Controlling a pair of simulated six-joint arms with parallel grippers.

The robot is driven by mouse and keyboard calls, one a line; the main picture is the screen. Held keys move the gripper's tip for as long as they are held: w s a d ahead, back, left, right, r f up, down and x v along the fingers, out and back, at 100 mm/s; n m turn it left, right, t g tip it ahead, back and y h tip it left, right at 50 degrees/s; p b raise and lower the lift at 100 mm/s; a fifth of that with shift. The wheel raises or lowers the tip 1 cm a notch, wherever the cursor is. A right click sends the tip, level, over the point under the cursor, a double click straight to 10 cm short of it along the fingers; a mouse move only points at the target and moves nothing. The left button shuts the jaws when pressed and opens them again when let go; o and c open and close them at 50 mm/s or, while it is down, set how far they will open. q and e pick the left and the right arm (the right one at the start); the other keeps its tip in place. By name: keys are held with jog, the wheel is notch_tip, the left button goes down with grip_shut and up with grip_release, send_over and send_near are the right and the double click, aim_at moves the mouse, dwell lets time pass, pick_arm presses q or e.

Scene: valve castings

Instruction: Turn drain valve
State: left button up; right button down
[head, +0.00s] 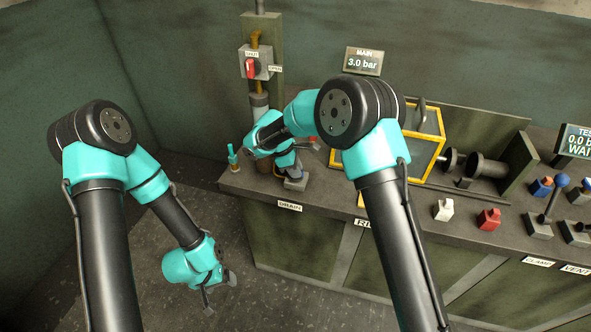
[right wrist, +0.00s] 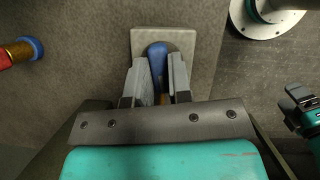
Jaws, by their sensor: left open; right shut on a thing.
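The drain valve has a light grey base (head: 297,184) standing near the front left of the bench, behind the DRAIN label (head: 290,206). In the right wrist view its blue lever (right wrist: 157,62) rises from the square grey base plate (right wrist: 185,42). My right gripper (right wrist: 158,85) is shut on the blue lever, one finger on each side; the lower part of the lever's grip is partly hidden between the fingers. In the head view my right wrist hides most of the lever. My left gripper (head: 222,292) is open and empty, low in front of the bench, over the floor.
A teal-topped fitting (head: 233,158) stands at the bench's left end. A red-handled switch (head: 250,68) is on the post behind. The MAIN display (head: 363,61) reads 3.0 bar. A yellow-framed box (head: 431,150), white (head: 444,209) and red (head: 489,219) blocks and levers lie right.

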jog(key=shift+m+g, duration=0.4)
jog(key=shift+m, duration=0.6)
jog(key=c, duration=1)
grip_release()
jog(key=shift+c, duration=0.2)
jog(key=shift+r, duration=1.6)
jog(key=shift+s+r, duration=0.2)
jog(key=shift+s, duration=0.1)
jog(key=s+r, duration=0.1)
jog(key=s, duration=1.4)
jog(key=shift+s+a+r, duration=0.2)
